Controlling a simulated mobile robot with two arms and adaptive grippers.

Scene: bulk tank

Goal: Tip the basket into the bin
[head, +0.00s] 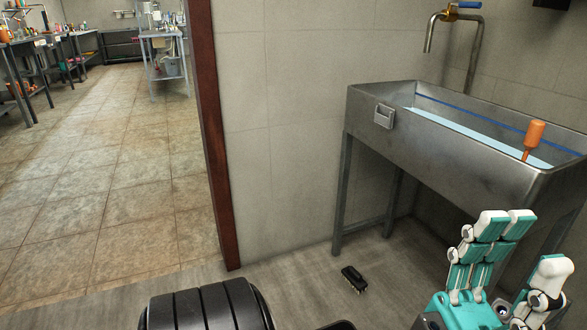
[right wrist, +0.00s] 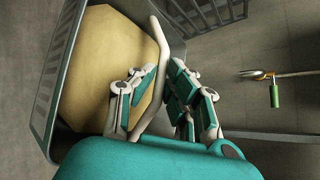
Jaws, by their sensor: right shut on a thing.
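In the right wrist view, my right gripper (right wrist: 160,105) is shut on a pale, bent rim or bar (right wrist: 178,50), with fingers on both sides of it. The rim borders a grey slatted container, likely the basket (right wrist: 52,75), which looks tilted. A broad tan surface (right wrist: 105,65) shows inside it; I cannot tell whether it is its floor or contents. My left gripper (head: 530,240), teal and white, shows at the lower right of the head view. Its fingers stand apart from its thumb, open and empty, in front of the sink. I cannot make out the bin for sure.
A steel sink (head: 440,150) on legs holds pale blue liquid and an orange-handled tool (head: 534,138). A tap (head: 455,35) is above it. A black brush-like object (head: 354,278) lies on the floor. A doorway with a brown frame (head: 208,130) opens left. A green-handled valve (right wrist: 274,92) shows at right.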

